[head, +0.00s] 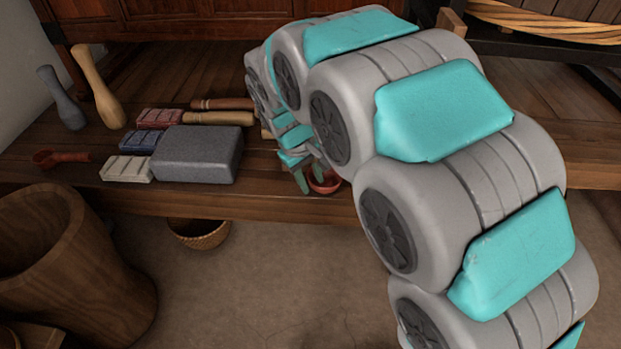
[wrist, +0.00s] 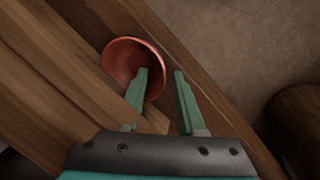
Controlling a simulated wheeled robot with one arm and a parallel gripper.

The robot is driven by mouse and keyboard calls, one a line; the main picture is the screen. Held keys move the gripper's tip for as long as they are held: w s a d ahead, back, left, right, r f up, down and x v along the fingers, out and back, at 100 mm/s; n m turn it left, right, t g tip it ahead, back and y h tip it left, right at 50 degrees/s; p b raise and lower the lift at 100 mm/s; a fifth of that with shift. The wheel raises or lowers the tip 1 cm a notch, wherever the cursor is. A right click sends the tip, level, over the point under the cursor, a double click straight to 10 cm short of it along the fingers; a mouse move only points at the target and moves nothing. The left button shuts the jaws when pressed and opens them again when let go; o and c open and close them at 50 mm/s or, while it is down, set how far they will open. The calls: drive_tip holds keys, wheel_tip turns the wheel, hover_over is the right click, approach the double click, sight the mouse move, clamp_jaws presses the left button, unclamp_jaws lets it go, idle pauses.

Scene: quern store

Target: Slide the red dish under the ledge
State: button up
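The red dish (head: 325,184) is a small round bowl near the front edge of the dark wooden bench, partly hidden by my gripper in the head view. In the wrist view the red dish (wrist: 122,58) is at upper left, beyond my gripper. My gripper (wrist: 161,82) is open, with a gap between its green fingers. The left finger overlaps the dish's right side; the right finger is outside it. I cannot tell whether either touches. Lighter planks (wrist: 62,75), perhaps the ledge, lie left of the dish; in the head view my arm hides that area.
A grey block (head: 198,154), several small bricks (head: 127,168), wooden handles (head: 218,118) and a red scoop (head: 62,158) lie on the bench (head: 245,202) to the left. A basket (head: 198,235) and a wooden tub (head: 85,265) stand on the floor. The bench's front edge is close to the dish.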

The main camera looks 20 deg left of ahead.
drive_tip(key=shift+a+r, duration=0.1)
drive_tip(key=v, duration=0.7)
drive_tip(key=shift+r+p, duration=0.3)
drive_tip(key=shift+s, duration=0.15)
drive_tip(key=s+d+r+m+g+p, duration=0.1)
drive_tip(key=s+d+r+m+p, duration=0.2)
drive_tip(key=d, duration=0.8)
drive_tip(key=s+d+r+m+g+p, duration=0.15)
drive_tip(key=s+d, duration=0.25)
drive_tip(key=d, duration=0.6)
drive_tip(key=s+d+m+p, duration=0.1)
drive_tip(key=s+d+m, duration=0.2)
drive_tip(key=s, duration=0.6)
drive_tip(key=s+d+m+g+y+p, duration=0.1)
drive_tip(key=s+d+m, duration=0.2)
drive_tip(key=s+d, duration=0.4)
drive_tip(key=s, duration=0.2)
drive_tip(key=shift+s+d+y, duration=0.3)
drive_tip(key=shift+s, duration=0.1)
